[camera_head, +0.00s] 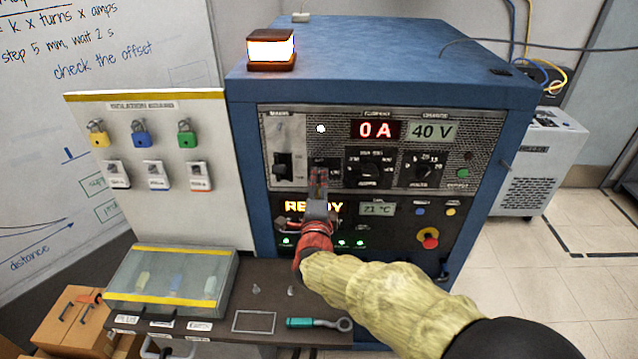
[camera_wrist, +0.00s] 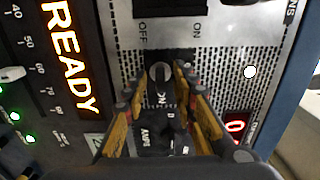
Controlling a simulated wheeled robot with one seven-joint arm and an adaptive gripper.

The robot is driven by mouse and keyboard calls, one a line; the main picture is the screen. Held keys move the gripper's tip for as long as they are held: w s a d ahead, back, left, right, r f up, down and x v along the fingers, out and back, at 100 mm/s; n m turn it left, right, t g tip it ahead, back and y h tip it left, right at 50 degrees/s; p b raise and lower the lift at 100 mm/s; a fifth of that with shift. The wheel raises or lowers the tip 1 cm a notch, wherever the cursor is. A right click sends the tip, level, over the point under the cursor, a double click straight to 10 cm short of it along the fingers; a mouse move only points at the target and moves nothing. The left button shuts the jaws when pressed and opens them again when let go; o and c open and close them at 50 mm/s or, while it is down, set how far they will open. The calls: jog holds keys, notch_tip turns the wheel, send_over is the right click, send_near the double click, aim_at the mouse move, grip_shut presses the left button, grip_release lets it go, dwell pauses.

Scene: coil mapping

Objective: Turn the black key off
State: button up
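The key switch (camera_wrist: 158,74) shows in the wrist view as a round grey face with a dark bar across its middle, on a black plate beside an "ON" label. I cannot clearly make out the black key's grip. My gripper (camera_wrist: 158,84) has its yellow-sided fingers apart, one on each side below the switch, with nothing clearly held between them. Whether they touch it I cannot tell. In the head view my gripper (camera_head: 318,178) is in front of the panel and hides most of the key switch.
The blue cabinet (camera_head: 350,48) has a lit "READY" sign, a 0 A display (camera_head: 375,130) and a 40 V display (camera_head: 432,132). A breaker switch (camera_head: 283,165) is close at left, a knob (camera_head: 367,167) at right. A red emergency button (camera_head: 429,238) is lower right.

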jog(key=shift+c, duration=0.2)
grip_shut()
dwell(0.4)
